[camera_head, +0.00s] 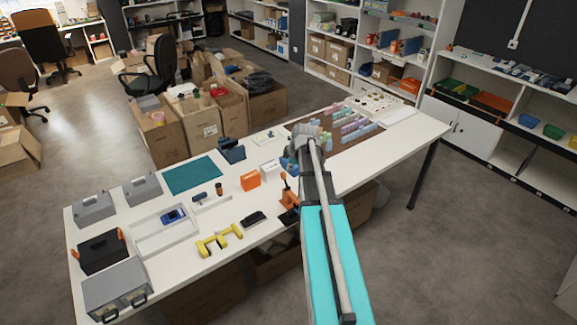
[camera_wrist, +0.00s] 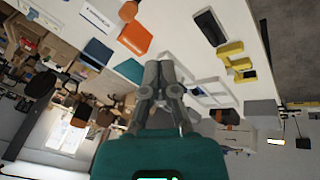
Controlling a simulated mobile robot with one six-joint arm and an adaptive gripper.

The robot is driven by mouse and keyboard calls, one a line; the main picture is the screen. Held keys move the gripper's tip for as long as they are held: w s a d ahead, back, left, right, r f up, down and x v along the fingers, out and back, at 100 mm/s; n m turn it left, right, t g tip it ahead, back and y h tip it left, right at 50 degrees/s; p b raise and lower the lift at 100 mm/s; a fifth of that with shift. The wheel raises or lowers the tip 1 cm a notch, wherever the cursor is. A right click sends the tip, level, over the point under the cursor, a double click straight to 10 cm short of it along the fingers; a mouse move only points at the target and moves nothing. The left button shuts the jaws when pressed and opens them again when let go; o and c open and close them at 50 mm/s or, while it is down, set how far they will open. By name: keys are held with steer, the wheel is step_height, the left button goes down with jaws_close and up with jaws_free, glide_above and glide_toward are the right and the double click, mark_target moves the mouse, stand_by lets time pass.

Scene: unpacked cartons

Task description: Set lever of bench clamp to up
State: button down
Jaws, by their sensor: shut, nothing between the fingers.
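The bench clamp (camera_head: 289,198) is orange with a dark base and stands near the front edge of the white table, just left of my arm. A thin orange-tipped part, seemingly its lever (camera_head: 284,179), rises from it; its exact angle is too small to tell. In the wrist view an orange piece with a dark round knob at the top edge (camera_wrist: 128,11) may be part of the clamp. My gripper (camera_wrist: 160,66) is shut and empty, with its fingertips together above the table. In the head view it is mostly hidden behind my wrist.
An orange box (camera_head: 250,180), a white box (camera_head: 269,168) and a black object (camera_head: 255,218) are near the clamp. Yellow brackets (camera_head: 219,241) and a white tray (camera_head: 164,233) lie further left. A wooden rack (camera_head: 330,147) with coloured items is beyond my wrist.

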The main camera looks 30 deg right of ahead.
steer(key=shift+s+r, duration=0.1)
steer(key=shift+r, duration=0.25)
stand_by(0.5)
steer(key=s+a+m+g, duration=0.1)
steer(key=s+a+m, duration=0.2)
steer(key=a, duration=0.7)
steer(key=s+a+f+m+g, duration=0.1)
steer(key=s+a+m+g, duration=0.1)
steer(key=s+a+m, duration=0.2)
steer(key=s+a+f+m+g, duration=0.1)
steer(key=s+a+m, duration=0.2)
steer(key=s+a, duration=0.6)
steer(key=shift+a+m+g+h, duration=0.3)
steer(key=shift+a+m, duration=0.1)
steer(key=shift+a, duration=3.8)
